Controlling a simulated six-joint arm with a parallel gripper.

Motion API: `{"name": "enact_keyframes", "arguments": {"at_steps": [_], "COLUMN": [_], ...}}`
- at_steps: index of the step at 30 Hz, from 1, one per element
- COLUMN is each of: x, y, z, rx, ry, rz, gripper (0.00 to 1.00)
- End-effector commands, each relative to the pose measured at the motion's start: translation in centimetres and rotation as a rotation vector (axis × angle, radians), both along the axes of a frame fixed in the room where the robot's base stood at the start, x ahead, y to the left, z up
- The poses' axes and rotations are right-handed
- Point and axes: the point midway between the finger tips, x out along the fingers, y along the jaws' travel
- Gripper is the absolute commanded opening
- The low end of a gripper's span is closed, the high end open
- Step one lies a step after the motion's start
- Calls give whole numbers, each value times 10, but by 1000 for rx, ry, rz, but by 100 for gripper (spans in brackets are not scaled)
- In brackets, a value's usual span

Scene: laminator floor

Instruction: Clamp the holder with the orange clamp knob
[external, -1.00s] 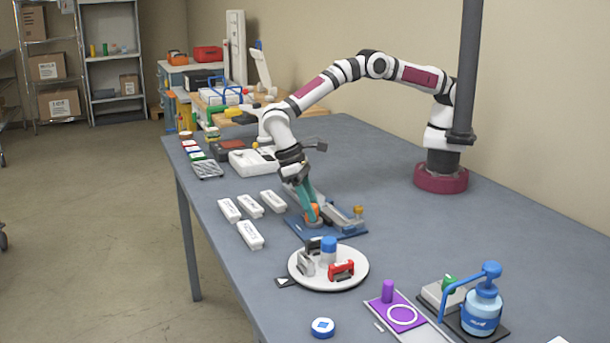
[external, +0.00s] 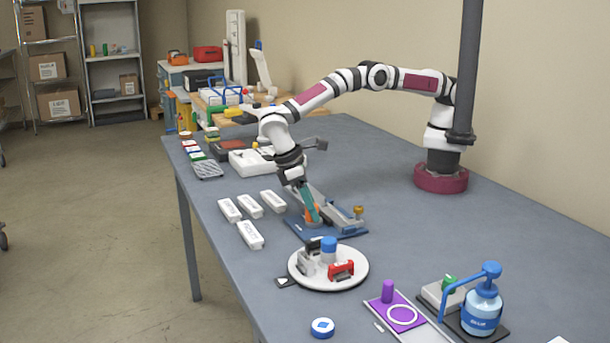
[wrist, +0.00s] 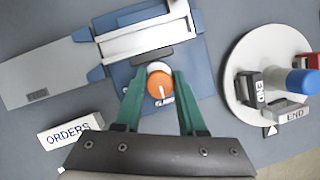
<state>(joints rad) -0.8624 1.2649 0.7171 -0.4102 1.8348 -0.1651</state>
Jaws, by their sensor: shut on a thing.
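The orange clamp knob (wrist: 160,84) sits on the front of the blue holder base (wrist: 205,75), with a white line on its face. My gripper (wrist: 160,92) has its green fingers on both sides of the knob and is shut on it. In the external view my gripper (external: 312,215) points down at the blue holder (external: 345,236), and its fingers partly hide the knob. A silver-grey bar lies in the holder (wrist: 140,40), with a grey plate (wrist: 45,80) extending to the left in the wrist view.
A white round tray (external: 300,277) with stamps and a blue-capped item stands near the holder. Several white labelled blocks (external: 250,235) lie to the left. A purple pad (external: 385,312) and a blue pump bottle (external: 482,310) are at the front right. The table's right side is clear.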

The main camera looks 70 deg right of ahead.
Motion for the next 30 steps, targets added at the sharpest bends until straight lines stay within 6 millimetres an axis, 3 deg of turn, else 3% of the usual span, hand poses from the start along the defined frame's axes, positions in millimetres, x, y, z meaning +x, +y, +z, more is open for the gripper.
{"name": "enact_keyframes", "arguments": {"at_steps": [5,6,10,20,26,30], "x": [0,0,0,0,1,16], "y": [-1,-1,-1,0,0,-37], "z": [-1,-1,-1,3,41,65], "rx": [-2,-2,-2,0,3,0], "ry": [0,0,0,0,-2,-1], "rz": [0,0,-1,-1,-2,-5], "gripper": [0,45,69,69,69,69]}}
